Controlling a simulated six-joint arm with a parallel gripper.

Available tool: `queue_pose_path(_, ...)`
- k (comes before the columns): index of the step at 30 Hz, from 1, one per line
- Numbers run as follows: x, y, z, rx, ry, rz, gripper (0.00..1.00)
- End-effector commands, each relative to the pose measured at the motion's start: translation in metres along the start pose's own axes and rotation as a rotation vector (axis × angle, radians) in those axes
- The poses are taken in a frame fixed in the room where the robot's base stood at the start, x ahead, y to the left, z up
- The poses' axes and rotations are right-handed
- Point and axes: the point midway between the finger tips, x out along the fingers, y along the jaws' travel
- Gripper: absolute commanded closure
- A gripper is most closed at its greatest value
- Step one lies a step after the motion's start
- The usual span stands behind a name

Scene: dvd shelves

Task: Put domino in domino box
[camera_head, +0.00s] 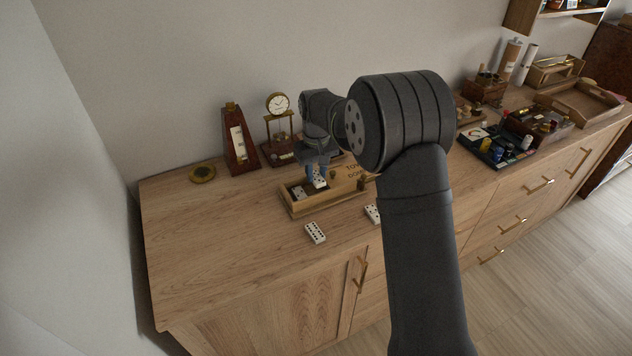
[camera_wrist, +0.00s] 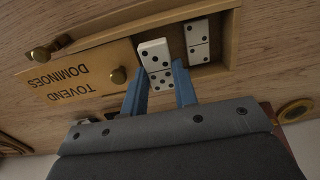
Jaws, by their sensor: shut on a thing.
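The wooden domino box (camera_head: 325,208) stands on the cabinet top, with its lettered lid (camera_wrist: 80,75) covering one part and the other part open. My gripper (camera_head: 318,178) is over the open part, its blue fingers (camera_wrist: 160,88) shut on a white domino (camera_wrist: 154,56). The held domino also shows in the head view (camera_head: 319,182), tilted, at the box opening; I cannot tell whether it touches the floor of the box. Another domino (camera_wrist: 197,41) lies inside the box, seen at its left end in the head view (camera_head: 298,192). Two loose dominoes (camera_head: 315,232) (camera_head: 372,214) lie in front of the box.
A metronome (camera_head: 238,142) and a gold clock (camera_head: 278,106) stand behind the box near the wall. A round brass object (camera_head: 202,173) lies at the left. A dark tray with small items (camera_head: 490,148) is at the right. The cabinet top at front left is clear.

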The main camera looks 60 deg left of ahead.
Motion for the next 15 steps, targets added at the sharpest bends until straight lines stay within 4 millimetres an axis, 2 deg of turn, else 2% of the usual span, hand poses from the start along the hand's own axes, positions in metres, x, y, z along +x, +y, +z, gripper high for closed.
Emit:
queue_pose_path(4, 0.012, -0.001, -0.001, 0.0, -0.001, 0.0, 0.95)
queue_pose_path(9, 0.037, 0.0, -0.001, 0.001, 0.0, 0.001, 0.95)
queue_pose_path(15, 0.04, 0.0, -0.001, 0.001, 0.002, 0.001, 0.95)
